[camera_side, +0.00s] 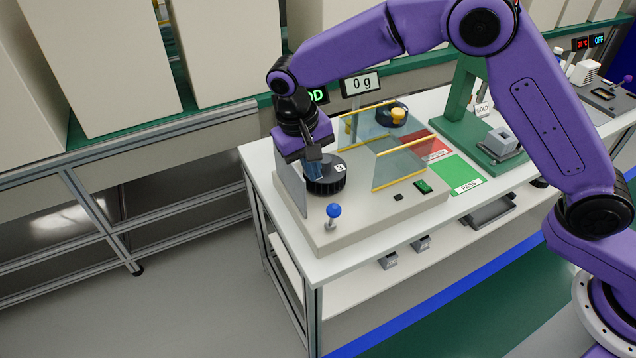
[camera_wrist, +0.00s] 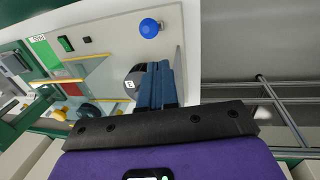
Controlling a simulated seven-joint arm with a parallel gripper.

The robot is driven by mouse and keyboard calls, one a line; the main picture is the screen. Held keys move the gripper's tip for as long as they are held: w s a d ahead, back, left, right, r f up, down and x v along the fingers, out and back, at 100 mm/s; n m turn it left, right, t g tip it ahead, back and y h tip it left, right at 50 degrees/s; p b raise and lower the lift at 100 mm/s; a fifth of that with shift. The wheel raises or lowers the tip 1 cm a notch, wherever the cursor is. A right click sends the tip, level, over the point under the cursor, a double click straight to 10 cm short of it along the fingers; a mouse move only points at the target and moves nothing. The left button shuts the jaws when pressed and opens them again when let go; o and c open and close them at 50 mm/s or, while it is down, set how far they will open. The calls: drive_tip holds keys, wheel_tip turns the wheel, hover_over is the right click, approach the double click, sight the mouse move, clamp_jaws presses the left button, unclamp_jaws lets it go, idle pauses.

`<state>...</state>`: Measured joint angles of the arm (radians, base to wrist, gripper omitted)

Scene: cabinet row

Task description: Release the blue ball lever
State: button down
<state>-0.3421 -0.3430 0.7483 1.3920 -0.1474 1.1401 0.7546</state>
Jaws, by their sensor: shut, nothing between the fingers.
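The blue ball lever (camera_side: 333,211) stands on the front left corner of a beige machine base, a blue ball on a short metal stem in a round seat. It also shows near the top of the wrist view (camera_wrist: 149,28). My gripper (camera_side: 316,176) is behind the lever, beside a black ribbed knob marked 3 (camera_side: 325,174). Its blue fingers (camera_wrist: 158,84) are together with nothing between them, and apart from the blue ball. In the wrist view the fingers partly cover the knob (camera_wrist: 131,83). I cannot tell whether they touch it.
A grey upright plate (camera_side: 290,178) stands left of my gripper. Clear panels with yellow edges (camera_side: 400,165) stand right of the knob. A green switch (camera_side: 423,186) and a display reading 0 g (camera_side: 361,84) are farther off. The space around the ball is clear.

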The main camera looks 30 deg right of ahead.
sight(328, 212)
wheel_tip(328, 212, down, 8)
drive_tip(key=d+n+g, duration=0.1)
drive_tip(key=n, duration=2)
drive_tip(key=shift+d+f+g, duration=0.15)
drive_tip(key=shift+d+g, duration=0.15)
drive_tip(key=shift+d, duration=0.1)
drive_tip(key=shift+s+t, duration=0.8)
drive_tip(key=shift+s, duration=0.65)
drive_tip(key=shift+w, duration=0.1)
